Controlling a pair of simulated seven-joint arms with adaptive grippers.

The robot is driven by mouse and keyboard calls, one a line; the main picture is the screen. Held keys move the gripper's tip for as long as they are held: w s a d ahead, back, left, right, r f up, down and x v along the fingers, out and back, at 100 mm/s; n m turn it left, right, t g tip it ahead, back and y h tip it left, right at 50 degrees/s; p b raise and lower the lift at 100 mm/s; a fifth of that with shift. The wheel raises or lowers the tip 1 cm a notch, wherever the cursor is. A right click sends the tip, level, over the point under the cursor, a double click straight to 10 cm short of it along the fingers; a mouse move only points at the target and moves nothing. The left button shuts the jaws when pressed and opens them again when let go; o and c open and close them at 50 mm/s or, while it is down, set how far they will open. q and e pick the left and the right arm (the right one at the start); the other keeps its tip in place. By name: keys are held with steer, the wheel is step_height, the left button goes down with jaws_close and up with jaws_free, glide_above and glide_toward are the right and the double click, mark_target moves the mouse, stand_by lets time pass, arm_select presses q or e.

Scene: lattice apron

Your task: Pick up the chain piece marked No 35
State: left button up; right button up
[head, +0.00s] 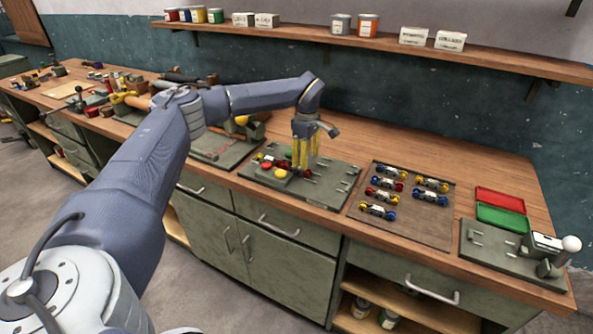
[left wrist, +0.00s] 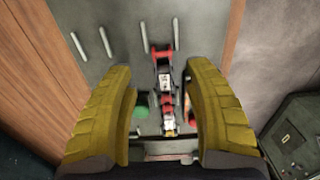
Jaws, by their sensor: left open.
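My left gripper (head: 308,163) hangs over the grey-green pinned plate (head: 333,190), its yellow fingers pointing down. In the left wrist view the gripper (left wrist: 163,82) is open, with a finger on each side of a chain piece (left wrist: 164,72). That piece has a red end, a black and white body and red links towards the gripper, and lies on the plate. Several more chain pieces with red, yellow or blue ends lie on a dark mat, one of them a yellow-ended piece (head: 432,184). No number can be read on any piece. My right gripper is not in view.
Red (head: 265,168) and yellow (head: 280,174) round parts sit on the plate beside the gripper. The mat (head: 425,230) lies to the right, then a red tray (head: 500,198), a green tray (head: 501,217) and a lever fixture (head: 545,250). Bare bench lies behind the mat.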

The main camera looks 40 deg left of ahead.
mark_target(296, 169)
arm_select(q)
steer(key=f, duration=0.3)
steer(key=shift+s+a+f, duration=0.1)
steer(key=shift+s+f, duration=0.1)
steer(key=shift+s, duration=0.05)
steer(key=shift+f, duration=0.75)
steer(key=shift+o, duration=0.2)
jaws_close()
